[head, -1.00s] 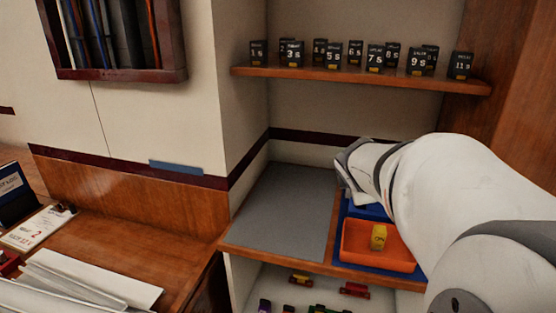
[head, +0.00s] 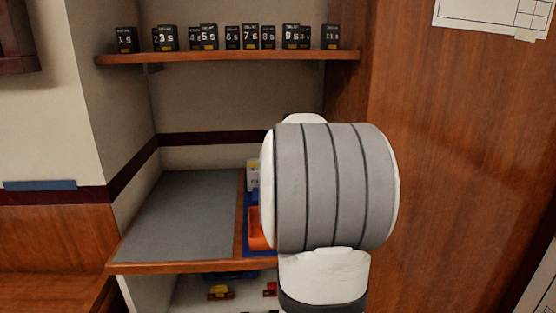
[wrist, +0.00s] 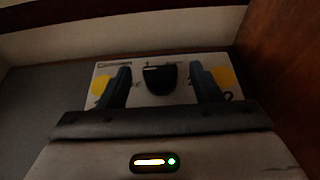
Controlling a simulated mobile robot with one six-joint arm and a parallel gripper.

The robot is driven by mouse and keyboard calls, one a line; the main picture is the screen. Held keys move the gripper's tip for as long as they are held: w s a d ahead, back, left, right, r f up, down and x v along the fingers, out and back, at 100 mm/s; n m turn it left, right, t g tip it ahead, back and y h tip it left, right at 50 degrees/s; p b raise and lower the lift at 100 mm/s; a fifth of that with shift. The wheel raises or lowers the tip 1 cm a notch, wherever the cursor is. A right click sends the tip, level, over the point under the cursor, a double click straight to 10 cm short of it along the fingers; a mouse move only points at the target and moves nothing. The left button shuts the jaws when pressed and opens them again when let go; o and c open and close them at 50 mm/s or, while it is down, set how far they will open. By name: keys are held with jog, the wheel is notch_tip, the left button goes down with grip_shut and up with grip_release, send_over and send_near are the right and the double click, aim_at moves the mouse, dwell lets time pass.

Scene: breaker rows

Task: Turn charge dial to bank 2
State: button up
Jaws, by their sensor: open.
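In the wrist view a white panel (wrist: 140,68) with a yellow patch at each side and small dark markings stands ahead of my gripper (wrist: 162,80). A dark rounded knob (wrist: 160,79), seemingly the charge dial, sits at its middle. My gripper is open. Its two blue-grey fingers show on either side of the knob, with gaps between. I cannot tell how deep the fingers reach or which bank the dial points to. In the head view my arm hides the gripper and dial; a small white piece with blue (head: 252,175) shows at its left edge.
A grey mat (head: 190,210) covers the left of the shelf. An orange tray (head: 259,229) is partly hidden by my arm. Black labelled blocks (head: 208,37) line the upper shelf (head: 230,57). A wooden wall (head: 440,170) closes the right side.

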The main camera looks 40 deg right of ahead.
jog(key=shift+w+d+f, duration=0.25)
jog(key=shift+w+d, duration=0.1)
jog(key=shift+w, duration=0.2)
jog(key=c, duration=1)
jog(key=shift+f, duration=0.1)
jog(key=shift+b, duration=0.55)
